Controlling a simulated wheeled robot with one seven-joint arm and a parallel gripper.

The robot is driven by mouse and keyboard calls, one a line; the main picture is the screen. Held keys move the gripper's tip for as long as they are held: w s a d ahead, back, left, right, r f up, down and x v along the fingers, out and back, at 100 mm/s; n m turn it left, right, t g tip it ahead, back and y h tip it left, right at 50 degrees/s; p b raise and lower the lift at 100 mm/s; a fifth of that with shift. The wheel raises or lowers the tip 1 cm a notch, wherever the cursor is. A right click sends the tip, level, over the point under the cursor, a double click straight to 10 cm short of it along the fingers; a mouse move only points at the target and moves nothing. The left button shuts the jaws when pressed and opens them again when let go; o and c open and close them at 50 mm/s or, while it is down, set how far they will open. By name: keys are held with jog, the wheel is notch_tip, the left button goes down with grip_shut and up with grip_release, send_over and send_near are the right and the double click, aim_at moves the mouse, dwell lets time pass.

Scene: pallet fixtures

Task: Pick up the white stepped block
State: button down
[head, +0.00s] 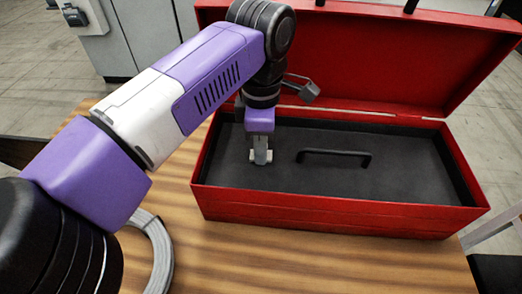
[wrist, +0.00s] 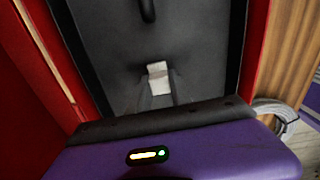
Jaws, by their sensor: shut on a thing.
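The white stepped block (wrist: 157,69) is small and pale, and sits between my fingertips in the wrist view. In the head view a little of the block (head: 268,156) shows at the tips of my gripper (head: 261,157). My gripper, also seen in the wrist view (wrist: 158,88), is shut on the block and points down inside the open red toolbox (head: 330,213), over the left part of its dark inner panel (head: 400,180). The fingers hide part of the block. I cannot tell whether the block touches the panel.
A black bar handle (head: 335,153) stands on the panel to the right of my gripper. The toolbox's red walls surround it, and its raised lid (head: 400,50) is behind. The toolbox sits on a wooden table (head: 300,262). A grey curved thing (head: 160,250) lies at the left.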

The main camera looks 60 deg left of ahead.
jog(key=shift+r, duration=0.15)
notch_tip(320, 180, up, 7)
jog(key=p, duration=0.4)
jog(key=shift+s+d+p, duration=0.1)
jog(key=shift+s+p, duration=0.05)
jog(key=shift+p, duration=0.2)
jog(key=s+d+b, duration=0.4)
jog(key=s+d, duration=0.8)
jog(key=d, duration=0.3)
jog(key=shift+d, duration=0.2)
jog(key=shift+s, duration=0.15)
